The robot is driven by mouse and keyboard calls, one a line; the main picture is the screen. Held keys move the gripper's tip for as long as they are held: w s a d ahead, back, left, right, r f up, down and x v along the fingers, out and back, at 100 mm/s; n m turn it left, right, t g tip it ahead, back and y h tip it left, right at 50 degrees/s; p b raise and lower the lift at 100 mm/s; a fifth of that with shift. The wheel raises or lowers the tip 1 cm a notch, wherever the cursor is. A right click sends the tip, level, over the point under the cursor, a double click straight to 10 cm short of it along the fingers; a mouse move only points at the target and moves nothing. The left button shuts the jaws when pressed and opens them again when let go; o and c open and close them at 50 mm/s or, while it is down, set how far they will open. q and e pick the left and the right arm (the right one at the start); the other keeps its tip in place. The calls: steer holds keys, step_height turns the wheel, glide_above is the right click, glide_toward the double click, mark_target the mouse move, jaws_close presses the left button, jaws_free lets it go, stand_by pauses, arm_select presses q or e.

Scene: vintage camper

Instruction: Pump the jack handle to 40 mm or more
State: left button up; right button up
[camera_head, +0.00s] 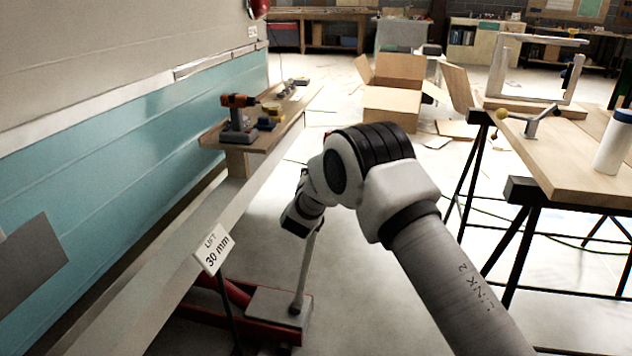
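A red floor jack (240,293) sits on the floor beside the camper's lower edge, with a grey block (272,307) at its near right end. The grey jack handle (304,275) rises from there, leaning slightly right. A white sign (213,249) on a thin post reads "LIFT 30 mm". My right arm comes in from the lower right and bends down to the handle's top. My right gripper (301,216) is at the handle's upper end; its fingers are too small and dark to tell whether they are closed on it. My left gripper is not in view.
The teal and cream camper side (150,130) fills the left. A wooden shelf (262,140) with a drill (238,115) juts from it. A trestle table (560,165) stands at the right, cardboard boxes (393,95) behind. Floor around the handle looks clear.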

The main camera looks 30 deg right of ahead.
steer(key=v, duration=0.9)
steer(key=shift+a, duration=0.15)
steer(key=shift+s+r, duration=0.1)
